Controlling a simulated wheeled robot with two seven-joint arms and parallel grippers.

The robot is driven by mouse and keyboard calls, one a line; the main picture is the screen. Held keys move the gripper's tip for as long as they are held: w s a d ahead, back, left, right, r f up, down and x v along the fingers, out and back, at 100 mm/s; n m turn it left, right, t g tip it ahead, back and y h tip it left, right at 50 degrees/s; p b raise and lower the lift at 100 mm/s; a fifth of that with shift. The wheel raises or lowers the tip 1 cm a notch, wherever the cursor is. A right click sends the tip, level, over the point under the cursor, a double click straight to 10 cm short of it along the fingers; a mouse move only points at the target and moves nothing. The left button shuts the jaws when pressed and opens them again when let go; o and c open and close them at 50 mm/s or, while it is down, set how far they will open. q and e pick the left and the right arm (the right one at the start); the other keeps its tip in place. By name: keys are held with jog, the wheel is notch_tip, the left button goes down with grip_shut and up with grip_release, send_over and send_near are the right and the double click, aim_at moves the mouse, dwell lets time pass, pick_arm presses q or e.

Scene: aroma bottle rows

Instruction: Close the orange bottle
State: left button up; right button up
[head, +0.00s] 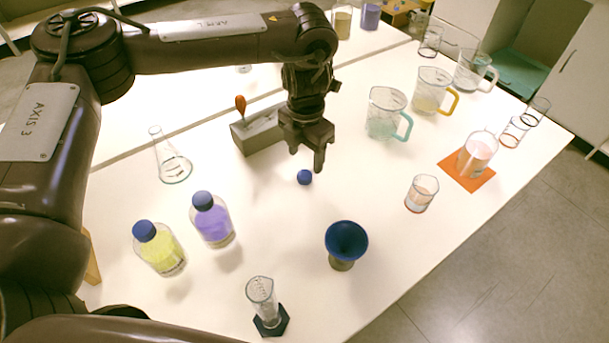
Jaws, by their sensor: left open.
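My left gripper (305,158) points down over the middle of the white table, open and with nothing seen between its fingers. A small round blue cap-like piece (304,177) shows just below the fingertips in the picture; I cannot tell if they touch. A bottle of yellow liquid (162,252) and a bottle of purple liquid (213,223) stand at the left, both with blue caps on. I see no bottle that is clearly orange. My right gripper is not in view.
A grey block (257,131) sits behind my gripper, beside a conical flask (171,162). A blue funnel (346,241) and a graduated cylinder (264,303) stand in front. Jugs (384,117) and a beaker (478,152) on an orange mat (451,166) stand right.

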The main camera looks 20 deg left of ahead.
aim_at(304, 175)
pick_arm(q)
jog(key=shift+s+f, duration=0.15)
jog(key=shift+f, duration=0.15)
jog(key=f, duration=0.4)
jog(key=shift+s+a+f, duration=0.1)
jog(key=shift+s+f, duration=0.15)
jog(key=shift+s, duration=0.05)
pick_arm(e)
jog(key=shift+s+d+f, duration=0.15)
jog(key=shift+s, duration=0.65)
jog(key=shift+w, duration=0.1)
pick_arm(q)
jog(key=c, duration=1.1)
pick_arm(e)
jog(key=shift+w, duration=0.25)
pick_arm(q)
jog(key=shift+r, duration=0.1)
jog(key=shift+c, duration=0.2)
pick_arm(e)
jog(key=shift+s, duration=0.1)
